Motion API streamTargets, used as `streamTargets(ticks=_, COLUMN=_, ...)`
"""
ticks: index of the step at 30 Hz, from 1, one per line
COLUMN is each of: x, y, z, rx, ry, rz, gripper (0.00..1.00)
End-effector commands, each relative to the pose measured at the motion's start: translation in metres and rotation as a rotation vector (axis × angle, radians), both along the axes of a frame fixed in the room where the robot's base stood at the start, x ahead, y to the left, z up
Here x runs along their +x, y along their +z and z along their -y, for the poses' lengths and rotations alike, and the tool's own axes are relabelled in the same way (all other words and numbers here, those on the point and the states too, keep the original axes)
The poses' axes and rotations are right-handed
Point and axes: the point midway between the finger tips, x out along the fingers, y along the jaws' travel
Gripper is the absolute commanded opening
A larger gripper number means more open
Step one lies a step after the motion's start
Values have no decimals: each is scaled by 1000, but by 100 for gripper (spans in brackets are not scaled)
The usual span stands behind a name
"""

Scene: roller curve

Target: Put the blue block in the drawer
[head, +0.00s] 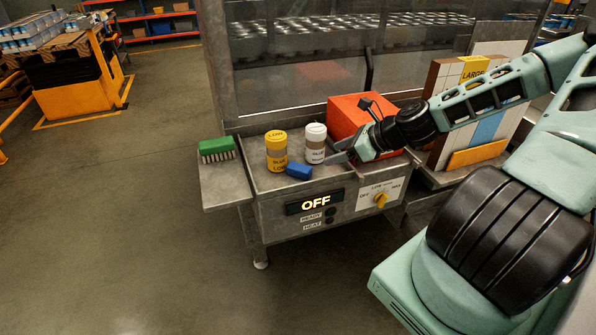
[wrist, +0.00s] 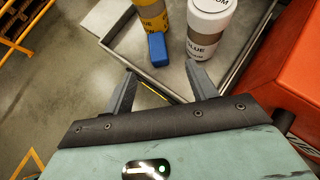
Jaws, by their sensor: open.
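The blue block (head: 298,170) lies on the rimmed metal worktop (head: 262,184), in front of a yellow glue can (head: 276,152) and a white-lidded glue can (head: 315,143). My gripper (head: 342,155) is open and empty, to the right of the block and apart from it. In the wrist view the blue block (wrist: 158,49) shows just beyond and between the open fingertips (wrist: 160,72), with the yellow can (wrist: 150,15) behind it and the white-lidded can (wrist: 208,27) at its right. I cannot make out a drawer for certain.
A green brush (head: 217,149) lies on the left side shelf (head: 222,184). A red box (head: 362,116) stands behind my gripper. The front panel has an OFF display (head: 315,203) and a yellow knob (head: 380,200).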

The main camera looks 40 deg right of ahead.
Motion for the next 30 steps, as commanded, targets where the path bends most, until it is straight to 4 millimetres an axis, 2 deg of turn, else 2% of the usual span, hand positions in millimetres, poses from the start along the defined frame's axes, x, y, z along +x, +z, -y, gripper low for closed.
streamTargets(ticks=12, x=52, y=-44, z=-30, rx=-1, ry=4, rz=-1, gripper=57)
streamTargets(ticks=20, x=63, y=-55, z=-38, rx=-1, ry=3, rz=-1, gripper=57)
streamTargets(ticks=30, x=90, y=-82, z=-58, rx=-2, ry=3, rz=0, gripper=57)
